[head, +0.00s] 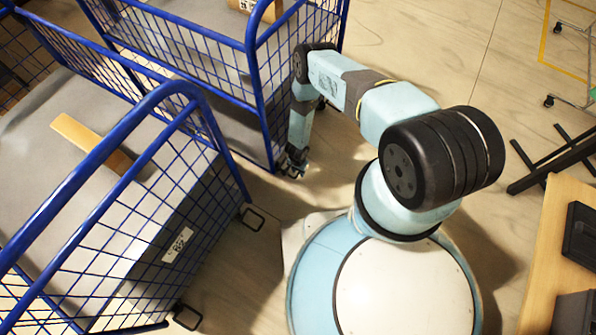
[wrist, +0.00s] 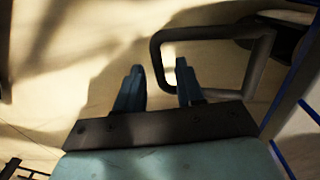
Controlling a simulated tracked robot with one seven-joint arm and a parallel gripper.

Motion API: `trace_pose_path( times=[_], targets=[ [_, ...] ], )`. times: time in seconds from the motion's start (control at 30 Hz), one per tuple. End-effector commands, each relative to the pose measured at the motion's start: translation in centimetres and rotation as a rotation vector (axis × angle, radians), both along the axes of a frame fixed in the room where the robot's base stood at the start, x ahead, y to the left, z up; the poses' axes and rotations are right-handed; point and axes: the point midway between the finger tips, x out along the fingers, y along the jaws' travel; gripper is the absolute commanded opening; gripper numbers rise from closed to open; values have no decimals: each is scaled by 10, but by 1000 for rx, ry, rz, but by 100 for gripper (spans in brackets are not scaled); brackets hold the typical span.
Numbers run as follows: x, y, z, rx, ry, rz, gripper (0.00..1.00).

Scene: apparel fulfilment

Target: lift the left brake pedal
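A dark, loop-shaped brake pedal (wrist: 254,38) fills the upper right of the wrist view, beside a blue cage cart. My gripper (wrist: 160,78) is open, its two fingers apart. The pedal's left bar appears between the fingers, with the right finger overlapping the loop's opening; I cannot tell whether either touches it. In the head view my gripper (head: 293,168) is low, at the bottom corner of the far cart (head: 258,100), and mostly hides the pedal there. Two similar pedals show on the near cart, one (head: 252,218) at its far corner and one (head: 187,316) at its near corner.
The near blue cage cart (head: 226,160) holds a grey box (head: 40,150) and stands close left of my arm. A dark wheel (wrist: 278,38) is behind the pedal. A wooden table (head: 545,250) is at the right.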

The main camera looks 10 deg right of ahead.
Motion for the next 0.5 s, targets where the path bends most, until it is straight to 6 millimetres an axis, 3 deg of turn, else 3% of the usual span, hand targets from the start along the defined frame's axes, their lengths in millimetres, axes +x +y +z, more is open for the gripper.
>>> trace_pose_path(
  times=[0.2, 0.5],
  targets=[
    [0, 0, 0, 0, 0, 0, 36],
    [0, 0, 0, 0, 0, 0, 7]
  ],
)
